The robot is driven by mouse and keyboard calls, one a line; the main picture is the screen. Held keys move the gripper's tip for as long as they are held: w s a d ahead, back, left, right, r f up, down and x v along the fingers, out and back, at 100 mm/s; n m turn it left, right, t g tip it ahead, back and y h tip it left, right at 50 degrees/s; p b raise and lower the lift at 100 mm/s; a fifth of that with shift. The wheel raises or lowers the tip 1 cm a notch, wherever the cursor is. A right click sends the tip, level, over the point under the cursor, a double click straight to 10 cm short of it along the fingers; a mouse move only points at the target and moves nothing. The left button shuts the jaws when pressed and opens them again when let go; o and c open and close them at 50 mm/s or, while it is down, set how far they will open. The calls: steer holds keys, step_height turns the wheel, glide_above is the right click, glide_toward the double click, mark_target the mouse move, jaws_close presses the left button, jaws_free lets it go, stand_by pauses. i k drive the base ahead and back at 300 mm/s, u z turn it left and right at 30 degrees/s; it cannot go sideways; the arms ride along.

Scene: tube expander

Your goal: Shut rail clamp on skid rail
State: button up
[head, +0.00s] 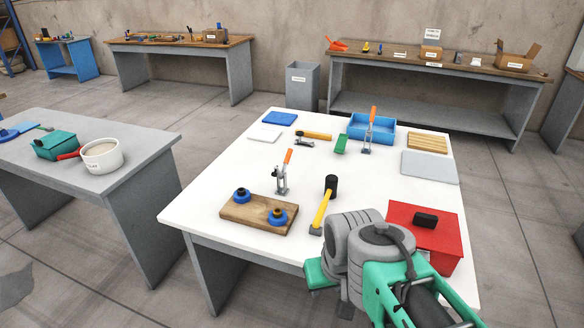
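Two toggle clamps with orange handles stand on the white table (205,200). The nearer clamp (282,180) stands left of centre, behind a wooden block, with its handle pointing up. The farther clamp (368,135) stands in front of the blue tray, and its handle also points up. I cannot tell from this view which one is the rail clamp, and no skid rail is clearly recognisable. My green and grey arm reaches in from the bottom right, well short of both clamps. My gripper is low at the table's front, and its fingers cannot be made out.
The wooden block (245,213) carries two blue-and-black round pieces. A hammer (325,205) with a yellow handle lies right of it. A red box (432,222) with a black piece on top stands beside my arm. A blue tray (385,132) and a wooden board (428,143) lie farther back.

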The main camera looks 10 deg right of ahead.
mark_target(287, 157)
steer(key=u, duration=0.05)
steer(key=i, duration=0.6)
steer(key=u, duration=0.95)
steer(key=i, duration=0.7)
steer(key=u, duration=0.7)
